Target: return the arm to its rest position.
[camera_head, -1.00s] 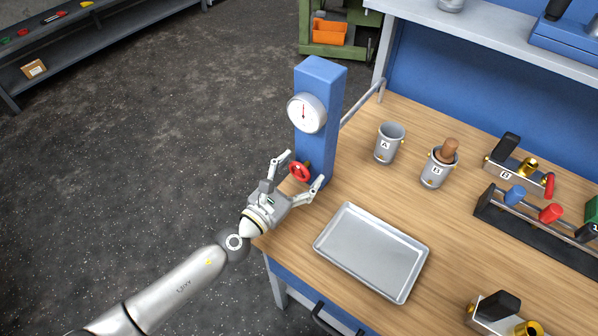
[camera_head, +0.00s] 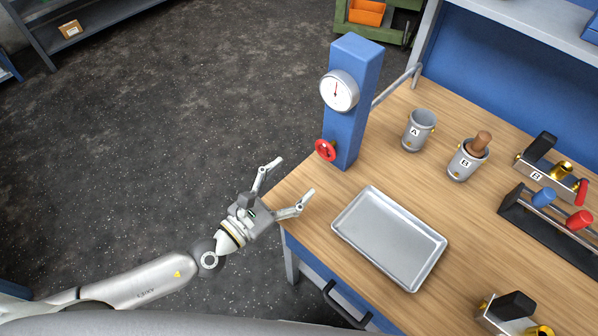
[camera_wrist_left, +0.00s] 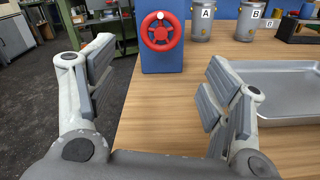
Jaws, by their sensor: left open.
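My left gripper (camera_head: 290,178) is open and empty at the left edge of the wooden workbench, apart from everything. In the left wrist view its two fingers (camera_wrist_left: 160,88) stand wide apart. Ahead of them is the red handwheel (camera_wrist_left: 161,31) on the blue column. In the head view the handwheel (camera_head: 325,150) sits low on the blue column (camera_head: 352,115), beyond the gripper, with a round gauge (camera_head: 340,91) above it. A grey arm link of mine crosses the bottom left. My right gripper is not in view.
A metal tray (camera_head: 390,238) lies on the workbench (camera_head: 300,200) right of the gripper. Cup A (camera_head: 419,131) and cup B (camera_head: 465,163), which holds a brown piece, stand behind it. A tool rack (camera_head: 530,215) is at the right. The floor left of the bench is clear.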

